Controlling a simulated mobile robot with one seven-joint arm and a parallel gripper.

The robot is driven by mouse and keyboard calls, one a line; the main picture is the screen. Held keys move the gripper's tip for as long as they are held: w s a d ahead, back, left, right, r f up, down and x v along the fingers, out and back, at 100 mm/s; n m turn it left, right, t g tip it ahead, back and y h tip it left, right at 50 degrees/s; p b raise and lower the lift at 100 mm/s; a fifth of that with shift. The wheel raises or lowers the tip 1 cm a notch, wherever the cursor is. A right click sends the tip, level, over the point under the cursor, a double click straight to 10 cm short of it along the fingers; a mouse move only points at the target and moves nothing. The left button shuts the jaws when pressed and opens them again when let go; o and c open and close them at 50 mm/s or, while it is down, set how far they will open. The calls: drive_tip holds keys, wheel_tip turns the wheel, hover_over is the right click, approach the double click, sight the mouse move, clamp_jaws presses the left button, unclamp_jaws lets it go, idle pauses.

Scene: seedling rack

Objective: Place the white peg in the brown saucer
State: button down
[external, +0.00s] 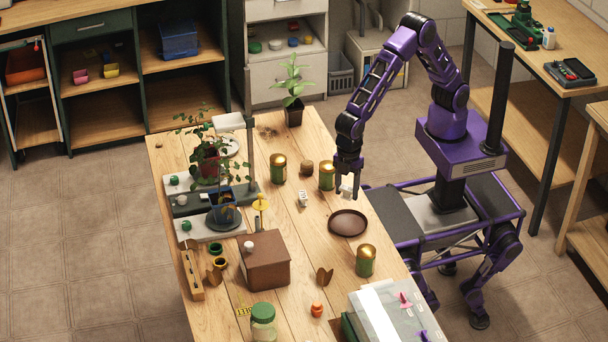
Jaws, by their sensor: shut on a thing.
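My gripper (347,187) is shut on a small white piece, which looks like the white peg (346,193). It hangs over the right part of the table, just behind the saucer, and its fine shape is too small to make out. The round brown saucer (348,223) lies flat on the table near its right edge and looks empty. The peg is apart from the saucer.
Green-and-gold tins (327,176) (278,168) stand behind the saucer and another tin (365,260) in front. A small white item (303,198) lies to the left. A brown box (265,261) and potted plants (222,207) fill the left side. Bare wood surrounds the saucer.

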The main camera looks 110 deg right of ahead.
sight(348, 225)
drive_tip(key=shift+s+a+f, duration=0.15)
drive_tip(key=shift+s+a, duration=0.15)
drive_tip(key=shift+a, duration=0.15)
wheel_tip(348, 225, down, 10)
drive_tip(key=b, duration=0.7)
drive_tip(key=shift+r, duration=0.2)
drive_tip(key=shift+c, duration=0.9)
unclamp_jaws()
drive_tip(key=shift+r, duration=0.15)
wheel_tip(348, 225, up, 7)
drive_tip(key=p, duration=0.5)
